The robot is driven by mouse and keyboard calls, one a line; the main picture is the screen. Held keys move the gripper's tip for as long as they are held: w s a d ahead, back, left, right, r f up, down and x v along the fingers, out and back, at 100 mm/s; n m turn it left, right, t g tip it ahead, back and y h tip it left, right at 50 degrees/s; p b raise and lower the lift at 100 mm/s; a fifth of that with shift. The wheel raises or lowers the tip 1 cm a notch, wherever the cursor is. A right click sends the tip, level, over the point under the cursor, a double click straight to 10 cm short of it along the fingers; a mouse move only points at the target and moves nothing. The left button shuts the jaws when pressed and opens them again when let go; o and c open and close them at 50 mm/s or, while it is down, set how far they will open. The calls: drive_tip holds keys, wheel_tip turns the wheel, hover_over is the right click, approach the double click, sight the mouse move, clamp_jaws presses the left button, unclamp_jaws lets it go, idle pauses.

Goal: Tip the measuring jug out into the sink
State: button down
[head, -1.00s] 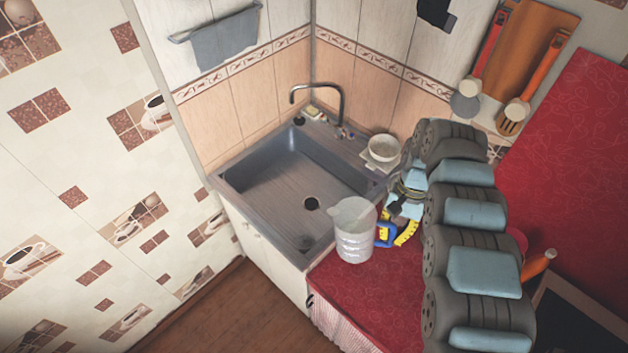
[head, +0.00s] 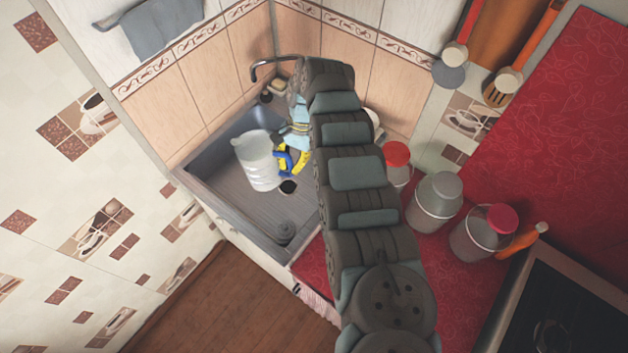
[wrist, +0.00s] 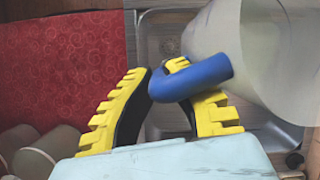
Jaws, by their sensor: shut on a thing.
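The measuring jug (head: 257,160) is a whitish, translucent jug with a blue handle (wrist: 192,78). In the head view it hangs over the sink basin, close to upright with a slight lean. My gripper (head: 289,160) has yellow toothed fingers and is shut on the blue handle, at the jug's right side. In the wrist view the fingers (wrist: 165,95) lie on both sides of the handle, and the jug body fills the upper right. The grey metal sink (head: 225,190) lies beneath, with its dark drain hole just below the jug. The jug's contents cannot be made out.
The faucet (head: 262,68) stands at the sink's back edge, behind the jug. A red counter (head: 312,262) adjoins the sink on the right, with several lidded containers (head: 433,200) on it. A stove (head: 565,310) is at the lower right. The basin's front part is free.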

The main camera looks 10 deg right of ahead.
drive_tip(key=w+d+f+m+t+y+b, duration=0.1)
drive_tip(key=d+f+m+t, duration=0.1)
drive_tip(key=f+m, duration=0.3)
drive_tip(key=w+d+f+m+t+y+b, duration=0.1)
drive_tip(key=d+f+m, duration=0.3)
drive_tip(key=f, duration=0.5)
drive_tip(key=shift+w+d+f+m+t+b, duration=0.15)
drive_tip(key=shift+w+d+m+t+b, duration=0.15)
drive_tip(key=shift+w+m+t, duration=0.3)
drive_tip(key=shift+s, duration=0.15)
